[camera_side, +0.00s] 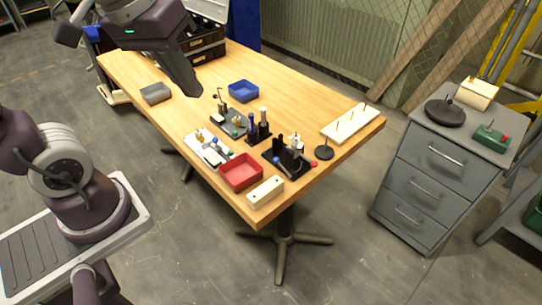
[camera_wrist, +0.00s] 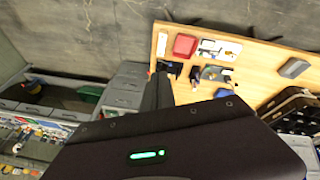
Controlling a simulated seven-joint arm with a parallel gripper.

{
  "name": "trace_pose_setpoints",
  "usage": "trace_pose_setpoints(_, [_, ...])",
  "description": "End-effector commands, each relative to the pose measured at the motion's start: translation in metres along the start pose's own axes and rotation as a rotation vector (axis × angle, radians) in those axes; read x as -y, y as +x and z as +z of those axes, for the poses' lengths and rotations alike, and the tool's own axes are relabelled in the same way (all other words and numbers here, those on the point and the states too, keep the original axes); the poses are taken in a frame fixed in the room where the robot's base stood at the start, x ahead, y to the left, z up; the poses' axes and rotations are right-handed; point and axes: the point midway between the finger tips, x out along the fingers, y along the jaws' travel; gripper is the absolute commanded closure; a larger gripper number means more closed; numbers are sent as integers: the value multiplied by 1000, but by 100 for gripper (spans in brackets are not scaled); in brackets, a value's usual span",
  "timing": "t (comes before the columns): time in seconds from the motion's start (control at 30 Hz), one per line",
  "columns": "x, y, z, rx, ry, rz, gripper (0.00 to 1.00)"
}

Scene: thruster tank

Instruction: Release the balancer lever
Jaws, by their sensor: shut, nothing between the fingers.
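I cannot tell for certain which part is the balancer lever. A black fixture (camera_side: 287,158) with upright parts and a red knob stands near the table's right front; it also shows in the wrist view (camera_wrist: 170,67). A grey base (camera_side: 228,121) with a thin hooked upright and small parts stands further back. On the grey cabinet are a green box (camera_side: 490,138) with a red knob and a black disc (camera_side: 445,113) with a short upright. My gripper (camera_side: 194,93) is high above the left part of the table, shut and empty, touching nothing. It also shows in the wrist view (camera_wrist: 158,78).
Trays stand on the table: red (camera_side: 241,172), blue (camera_side: 243,91) and grey (camera_side: 156,93). A white pegged board (camera_side: 350,123), a white holed block (camera_side: 265,191) and a white parts board (camera_side: 208,149) are there too. Black crates (camera_side: 206,44) stand at the back. Bare wood (camera_side: 300,100) lies between.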

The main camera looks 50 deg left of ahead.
Motion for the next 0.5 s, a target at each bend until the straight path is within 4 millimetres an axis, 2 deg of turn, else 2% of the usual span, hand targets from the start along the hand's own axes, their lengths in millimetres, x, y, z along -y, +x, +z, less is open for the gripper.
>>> trace_pose_setpoints(0.03, [-4,11,-22,49,-115,-10,100])
trace_pose_setpoints(0.17, [-10,49,-79,161,-455,-47,100])
trace_pose_setpoints(0.27, [-8,93,-117,238,-715,-98,100])
trace_pose_setpoints(0.3, [-5,114,-129,266,-816,-124,100])
trace_pose_setpoints(0.37, [1,147,-146,304,-969,-168,100])
trace_pose_setpoints(0.4, [6,171,-155,328,-1068,-199,100])
trace_pose_setpoints(0.5, [22,229,-168,376,-1291,-283,100])
